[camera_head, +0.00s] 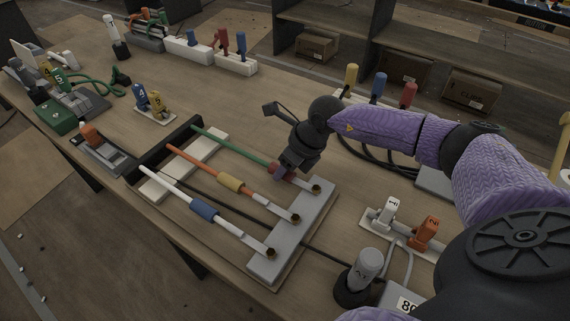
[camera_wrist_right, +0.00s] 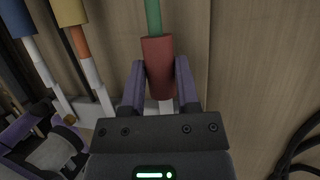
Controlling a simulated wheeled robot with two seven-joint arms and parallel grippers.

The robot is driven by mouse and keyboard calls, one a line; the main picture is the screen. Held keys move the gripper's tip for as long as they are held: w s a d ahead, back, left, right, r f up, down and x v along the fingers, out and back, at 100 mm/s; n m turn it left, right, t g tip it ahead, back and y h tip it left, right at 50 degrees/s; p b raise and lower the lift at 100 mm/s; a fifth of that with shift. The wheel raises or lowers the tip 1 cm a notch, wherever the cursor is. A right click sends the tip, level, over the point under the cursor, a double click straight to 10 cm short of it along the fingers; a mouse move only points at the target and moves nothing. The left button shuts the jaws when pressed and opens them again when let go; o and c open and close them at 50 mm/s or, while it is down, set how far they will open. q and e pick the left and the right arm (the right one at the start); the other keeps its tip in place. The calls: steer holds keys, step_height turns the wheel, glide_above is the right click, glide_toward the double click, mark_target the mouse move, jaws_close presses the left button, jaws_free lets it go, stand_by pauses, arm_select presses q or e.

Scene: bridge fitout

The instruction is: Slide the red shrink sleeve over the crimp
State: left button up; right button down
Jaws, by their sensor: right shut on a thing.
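The red shrink sleeve (camera_wrist_right: 159,66) sits around the far cable of the fixture, with green cable (camera_wrist_right: 153,18) running out of one end and white showing past the other in the right wrist view. My right gripper (camera_wrist_right: 162,72) is shut on the red sleeve, one finger on each side. In the head view the sleeve (camera_head: 279,170) is partly covered by my right gripper (camera_head: 284,176), close to the grey terminal bar (camera_head: 318,205). The crimp is hidden or cannot be told apart under the gripper. My left gripper is not in view.
Next to it lie an orange cable with a yellow sleeve (camera_head: 231,182) and a white cable with a blue sleeve (camera_head: 204,210). Connectors on a plate (camera_head: 390,211) and a grey cylinder (camera_head: 366,267) stand to the right. Bare wood shows behind the fixture.

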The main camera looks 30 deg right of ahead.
steer(key=shift+w+a, duration=0.1)
steer(key=shift+w, duration=0.1)
steer(key=shift+c, duration=2.2)
jaws_free()
steer(key=shift+o, duration=0.4)
steer(key=shift+r, duration=0.35)
arm_select(q)
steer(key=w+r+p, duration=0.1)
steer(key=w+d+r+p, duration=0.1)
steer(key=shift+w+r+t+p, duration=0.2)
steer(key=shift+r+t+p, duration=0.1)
steer(key=shift+p, duration=0.05)
arm_select(e)
steer(key=v, duration=0.9)
steer(key=shift+s, duration=0.1)
